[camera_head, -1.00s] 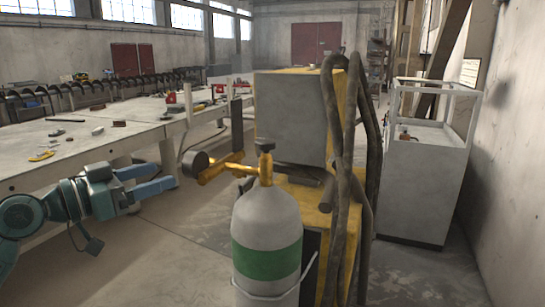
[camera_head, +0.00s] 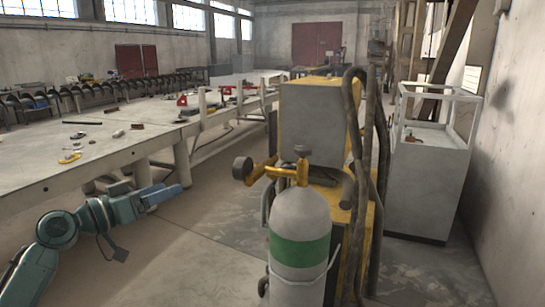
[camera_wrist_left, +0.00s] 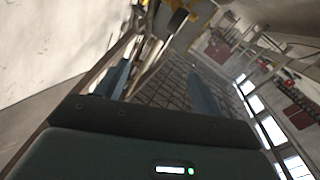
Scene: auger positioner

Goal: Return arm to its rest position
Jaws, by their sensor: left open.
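My left arm comes in from the lower left in the head view, and its blue gripper (camera_head: 164,183) hangs in the air beside the long table (camera_head: 60,180), pointing to the right and slightly up. It is open with nothing between its fingers. In the left wrist view the two fingers of the gripper (camera_wrist_left: 160,90) stand apart, with a dark grid-like surface showing behind them. My right gripper does not show in either view.
A grey gas cylinder (camera_head: 300,215) with a green band and brass regulator (camera_head: 270,170) stands right of the gripper, in front of a yellow-grey machine (camera_head: 312,115) with thick hoses. A grey cabinet (camera_head: 425,185) stands further right. Floor between gripper and cylinder is clear.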

